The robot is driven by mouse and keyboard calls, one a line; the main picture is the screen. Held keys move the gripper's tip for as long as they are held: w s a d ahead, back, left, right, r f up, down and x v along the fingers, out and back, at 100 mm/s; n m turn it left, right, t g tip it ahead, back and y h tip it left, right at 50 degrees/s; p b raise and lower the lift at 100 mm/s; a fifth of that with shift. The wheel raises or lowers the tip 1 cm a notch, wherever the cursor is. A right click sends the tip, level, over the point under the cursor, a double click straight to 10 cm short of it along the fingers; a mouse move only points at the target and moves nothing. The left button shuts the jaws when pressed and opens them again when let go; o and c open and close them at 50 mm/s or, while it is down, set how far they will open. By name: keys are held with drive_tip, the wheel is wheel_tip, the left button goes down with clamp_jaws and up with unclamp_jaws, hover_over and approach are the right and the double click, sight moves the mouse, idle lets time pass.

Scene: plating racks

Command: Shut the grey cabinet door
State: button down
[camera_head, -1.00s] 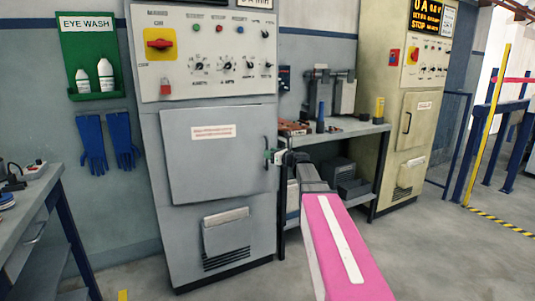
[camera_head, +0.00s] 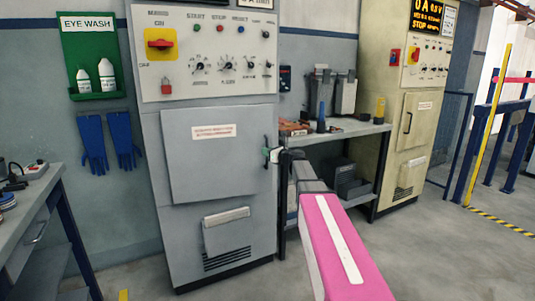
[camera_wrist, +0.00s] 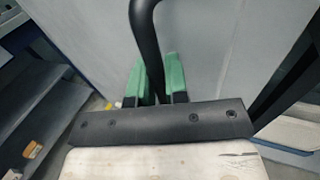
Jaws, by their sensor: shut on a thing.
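The grey cabinet door (camera_head: 215,170) is on the front of the tall grey cabinet (camera_head: 180,265), below its control panel. Its upright black handle (camera_head: 265,150) is near the door's right edge. My gripper (camera_head: 271,155) is at that handle, coming from the right. In the wrist view its green fingers (camera_wrist: 156,82) are closed on the black handle bar (camera_wrist: 146,35), one on each side. The door stands at or very near the cabinet front; I cannot tell whether a small gap remains.
A workbench (camera_head: 345,131) with tools stands right of the cabinet, behind my arm. A beige cabinet (camera_head: 412,125) is farther right. Another bench (camera_head: 40,185) is at the left. Blue gloves (camera_head: 108,143) hang on the wall. The floor at the right is largely clear.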

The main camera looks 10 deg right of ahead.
drive_tip(key=shift+n+g+y, duration=0.5)
drive_tip(key=shift+y, duration=0.1)
drive_tip(key=w, duration=0.6)
drive_tip(key=w+a, duration=0.1)
drive_tip(key=w, duration=0.2)
drive_tip(key=shift+w, duration=0.35)
drive_tip(key=c, duration=1.2)
unclamp_jaws()
drive_tip(key=shift+w+a, duration=0.1)
drive_tip(key=shift+w, duration=0.05)
drive_tip(key=shift+o, duration=0.2)
drive_tip(key=v, duration=1.1)
drive_tip(key=shift+a, duration=0.1)
